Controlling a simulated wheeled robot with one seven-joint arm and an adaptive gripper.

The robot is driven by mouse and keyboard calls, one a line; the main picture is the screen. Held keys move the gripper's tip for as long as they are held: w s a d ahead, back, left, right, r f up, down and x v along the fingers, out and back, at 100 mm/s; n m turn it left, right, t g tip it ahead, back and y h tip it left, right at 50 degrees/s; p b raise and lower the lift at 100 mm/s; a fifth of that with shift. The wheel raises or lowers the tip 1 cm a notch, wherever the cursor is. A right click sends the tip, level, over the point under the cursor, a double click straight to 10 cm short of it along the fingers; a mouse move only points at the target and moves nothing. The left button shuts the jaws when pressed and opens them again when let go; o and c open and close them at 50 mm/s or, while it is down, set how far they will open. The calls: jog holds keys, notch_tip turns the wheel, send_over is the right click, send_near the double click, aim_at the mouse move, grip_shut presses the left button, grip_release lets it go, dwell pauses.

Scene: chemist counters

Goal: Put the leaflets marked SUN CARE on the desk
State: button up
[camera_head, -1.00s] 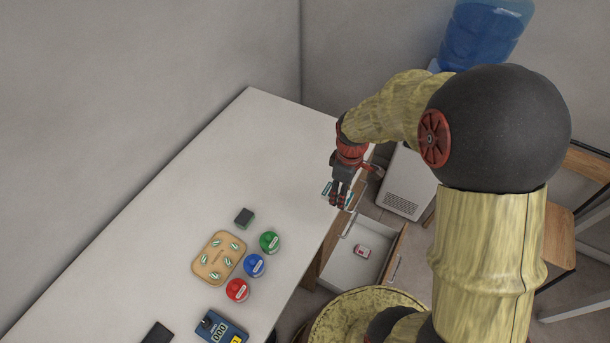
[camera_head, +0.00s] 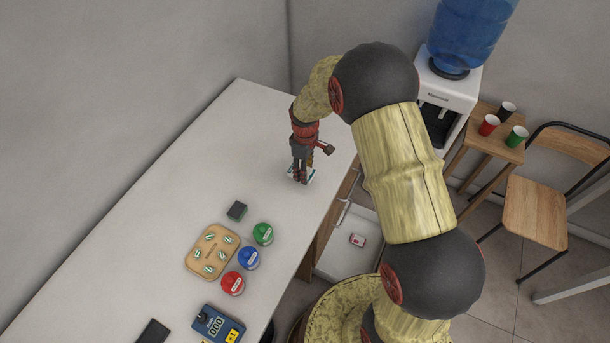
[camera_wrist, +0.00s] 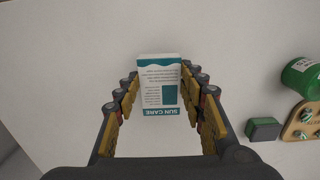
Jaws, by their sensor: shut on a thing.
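The SUN CARE leaflets (camera_wrist: 159,84), a white and teal stack, are held between the fingers of my gripper (camera_wrist: 160,100). In the head view my gripper (camera_head: 301,178) is above the right part of the white desk (camera_head: 190,150), near its front edge. The leaflets (camera_head: 311,174) show there only as a small pale edge, mostly hidden by the fingers. In the wrist view the desk surface lies behind them. I cannot tell whether the leaflets touch the desk.
A wooden tray (camera_head: 192,262) with small green-and-white items, red (camera_head: 233,283), blue (camera_head: 248,258) and green (camera_head: 263,233) jars, a dark block (camera_head: 237,211) and a blue meter (camera_head: 218,325) stand to the left. An open drawer (camera_head: 335,250) holds a small box (camera_head: 357,240). The far desk is clear.

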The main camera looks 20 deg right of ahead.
jog(key=shift+f, duration=1.6)
jog(key=shift+f+b, duration=0.15)
jog(key=shift+b, duration=0.15)
jog(key=o, duration=1.1)
jog(key=shift+o, duration=0.4)
